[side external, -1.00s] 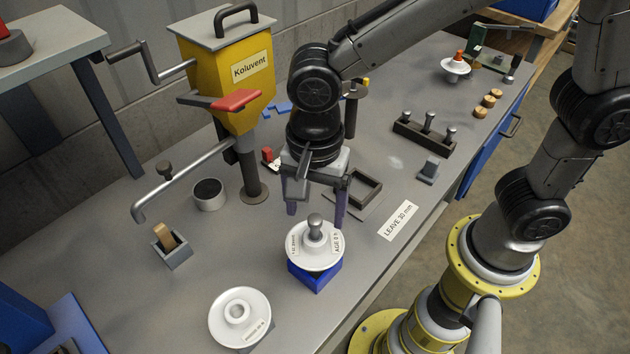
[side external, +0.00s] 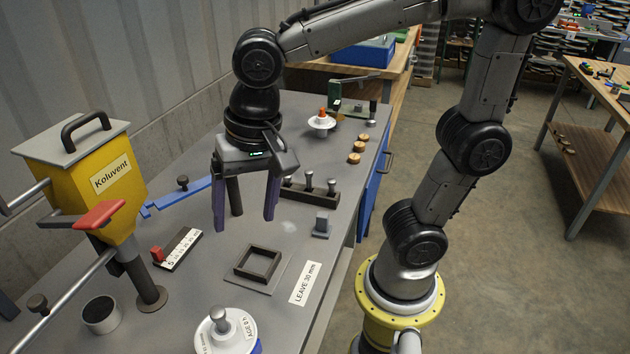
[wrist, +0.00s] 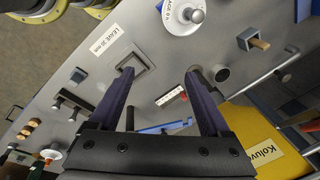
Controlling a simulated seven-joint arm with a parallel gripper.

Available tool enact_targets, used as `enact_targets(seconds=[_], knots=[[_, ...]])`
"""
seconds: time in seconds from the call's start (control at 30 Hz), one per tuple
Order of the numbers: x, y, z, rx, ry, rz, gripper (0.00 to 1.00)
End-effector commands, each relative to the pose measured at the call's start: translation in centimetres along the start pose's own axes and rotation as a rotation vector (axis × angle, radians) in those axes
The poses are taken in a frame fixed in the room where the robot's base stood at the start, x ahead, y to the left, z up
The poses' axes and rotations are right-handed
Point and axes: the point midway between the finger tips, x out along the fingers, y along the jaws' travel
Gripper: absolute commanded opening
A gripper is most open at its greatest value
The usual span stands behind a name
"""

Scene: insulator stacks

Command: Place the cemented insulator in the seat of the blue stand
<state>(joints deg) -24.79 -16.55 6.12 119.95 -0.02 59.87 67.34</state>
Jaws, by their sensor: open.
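A white disc insulator (side external: 222,338) with a grey metal pin upright in its middle is at the bottom of the side view, cut off by the frame. One label on it reads AGE 0 h. A bit of the blue stand (side external: 257,348) shows at its right edge; the disc hides the seat, so I cannot tell how it sits. In the wrist view the insulator (wrist: 177,22) is at the top. My gripper (side external: 245,222) is open and empty, raised above the bench beyond the insulator and well apart from it. Its two purple fingers (wrist: 160,72) hang wide apart.
A square grey frame (side external: 258,264) lies between gripper and insulator. A yellow Koluvent hopper (side external: 85,180) stands left. A pin rack (side external: 308,192), a grey block (side external: 321,226) and an orange-topped white insulator (side external: 321,122) lie farther back. The LEAVE 30 mm label (side external: 305,283) lies flat.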

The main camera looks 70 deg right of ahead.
Motion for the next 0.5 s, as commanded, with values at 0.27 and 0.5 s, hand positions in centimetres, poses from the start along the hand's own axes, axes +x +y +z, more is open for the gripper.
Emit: enact_targets(seconds=[0.27,0.5], knots=[[-1.9,8.8,-2.2,-0.441,0.189,-0.09,0.81],[-1.7,12.8,-2.0,-0.699,0.317,-0.06,0.81]])
